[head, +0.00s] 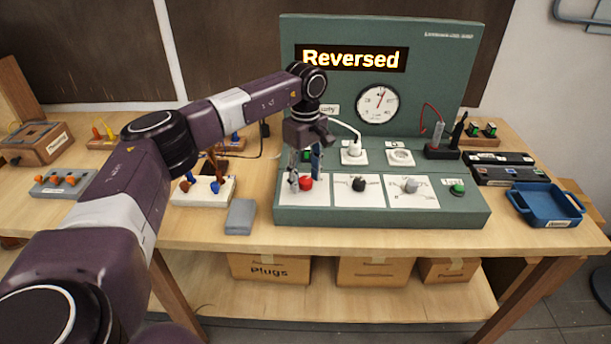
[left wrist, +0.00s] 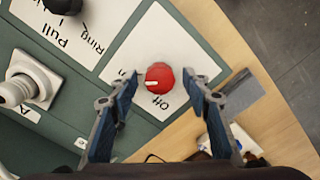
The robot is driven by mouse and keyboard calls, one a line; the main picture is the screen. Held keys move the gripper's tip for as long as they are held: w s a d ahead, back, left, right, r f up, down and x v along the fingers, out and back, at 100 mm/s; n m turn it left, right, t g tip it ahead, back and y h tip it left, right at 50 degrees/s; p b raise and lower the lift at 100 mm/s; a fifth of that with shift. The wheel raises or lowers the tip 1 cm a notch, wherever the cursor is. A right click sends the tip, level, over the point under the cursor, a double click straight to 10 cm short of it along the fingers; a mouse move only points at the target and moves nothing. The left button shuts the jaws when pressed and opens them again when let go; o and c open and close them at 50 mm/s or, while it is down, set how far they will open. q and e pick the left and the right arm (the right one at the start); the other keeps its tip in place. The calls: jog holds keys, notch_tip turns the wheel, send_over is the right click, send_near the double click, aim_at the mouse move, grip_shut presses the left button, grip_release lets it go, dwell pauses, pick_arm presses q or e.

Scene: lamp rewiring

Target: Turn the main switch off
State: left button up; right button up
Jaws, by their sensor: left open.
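The main switch is a red round knob (head: 306,183) on a white plate at the left end of the green panel's sloped front. In the left wrist view the knob (left wrist: 158,80) has a white mark on its left side. An "Off" label is just below it, and a partly hidden label, apparently "On", is to its left. My left gripper (head: 305,173) is open over the knob, pointing down, with one finger on either side of it. The fingers appear apart from the knob; their exact height is hard to tell. My right gripper is out of view.
The panel (head: 450,60) reads "Reversed" above a dial (head: 378,103). A black knob (head: 358,184), a grey knob (head: 410,186) and a green button (head: 457,189) lie to the right. A white plug (head: 353,150) stands behind. A grey block (head: 240,215) sits left of the panel.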

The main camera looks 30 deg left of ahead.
pick_arm(q)
jog(key=shift+c, duration=0.3)
jog(key=c, duration=1.1)
jog(key=n, duration=0.3)
jog(key=shift+r+n, duration=0.1)
jog(key=shift+n, duration=0.3)
jog(key=n+p, duration=0.1)
jog(key=n, duration=0.9)
jog(key=shift+p, duration=0.3)
jog(key=shift+w+n, duration=0.1)
jog(key=shift+n, duration=1.8)
